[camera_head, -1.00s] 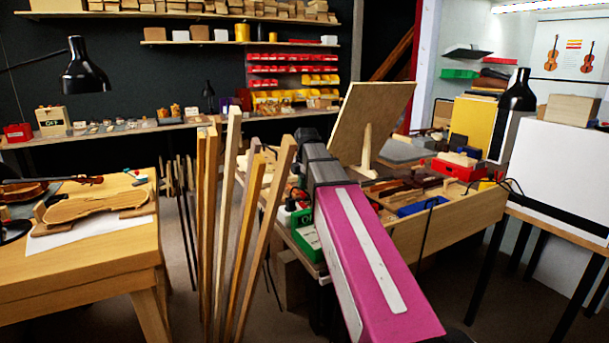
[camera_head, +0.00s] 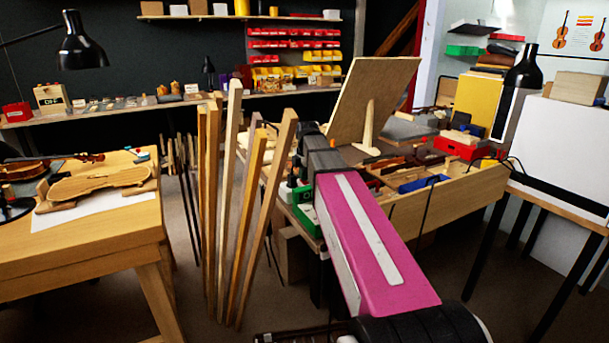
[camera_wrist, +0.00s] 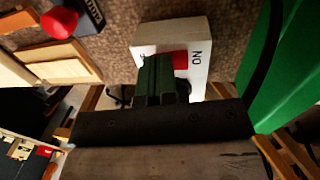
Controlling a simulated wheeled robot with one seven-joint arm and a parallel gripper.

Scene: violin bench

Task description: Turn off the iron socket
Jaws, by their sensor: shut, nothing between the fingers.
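A white switch box (camera_wrist: 188,34) with a red switch (camera_wrist: 180,61) fills the upper middle of the wrist view. The letters on it read ON, turned over in the picture. My gripper (camera_wrist: 158,60), with dark green fingers, is shut and empty, its tips right in front of the box and overlapping the red switch. I cannot tell whether they touch it, and they hide part of the switch. In the head view my pink arm reaches to the middle bench, and my gripper is hidden there.
A green object (camera_wrist: 265,70) stands close on the right in the wrist view; a red button (camera_wrist: 59,21) is at upper left. In the head view, wooden strips (camera_head: 235,200) stand left of my arm.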

